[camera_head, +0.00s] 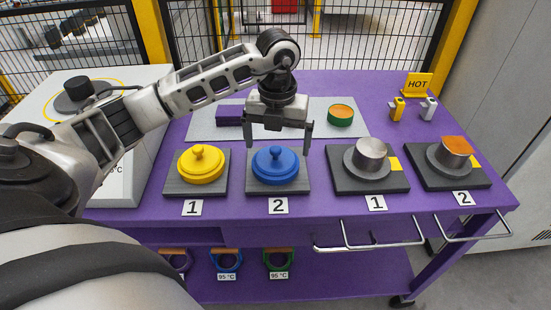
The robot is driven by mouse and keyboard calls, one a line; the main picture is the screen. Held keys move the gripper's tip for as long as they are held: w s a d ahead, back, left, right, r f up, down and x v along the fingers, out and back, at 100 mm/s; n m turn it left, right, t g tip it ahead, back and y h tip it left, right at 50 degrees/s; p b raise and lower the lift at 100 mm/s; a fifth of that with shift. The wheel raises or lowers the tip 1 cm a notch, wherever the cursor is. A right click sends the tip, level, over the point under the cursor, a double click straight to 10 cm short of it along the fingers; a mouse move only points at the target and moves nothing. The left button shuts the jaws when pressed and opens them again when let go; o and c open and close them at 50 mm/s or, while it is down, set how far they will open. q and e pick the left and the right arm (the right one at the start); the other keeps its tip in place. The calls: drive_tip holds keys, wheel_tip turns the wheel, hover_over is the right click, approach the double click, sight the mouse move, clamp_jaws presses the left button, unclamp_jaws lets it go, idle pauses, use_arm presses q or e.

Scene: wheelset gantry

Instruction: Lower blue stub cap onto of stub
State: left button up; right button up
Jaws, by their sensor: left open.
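The blue stub cap (275,166) with a round knob sits on a dark square base (262,187) behind a label "2". My left gripper (279,146) is open above the blue cap, its two fingers pointing down on either side of the knob. I cannot tell whether the fingers touch the cap. A silver metal stub (370,157) stands on a dark base labelled "1" to the right. Another stub (454,152) with an orange-brown top stands on a base labelled "2" at the far right. My right gripper is not in view.
A yellow cap (201,165) sits on a base left of the blue one. A purple block (229,115) and a green ring-like part (341,115) lie on a grey mat behind. A "HOT" sign (418,85) stands at the back right. Metal handles (370,245) stick out in front.

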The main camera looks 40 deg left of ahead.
sight(275, 148)
use_arm(q)
drive_tip(key=f, duration=0.4)
drive_tip(key=shift+a+f, duration=0.2)
drive_tip(key=shift+f, duration=0.15)
drive_tip(key=c, duration=0.7)
drive_tip(key=shift+o, duration=0.2)
drive_tip(key=shift+r, duration=0.1)
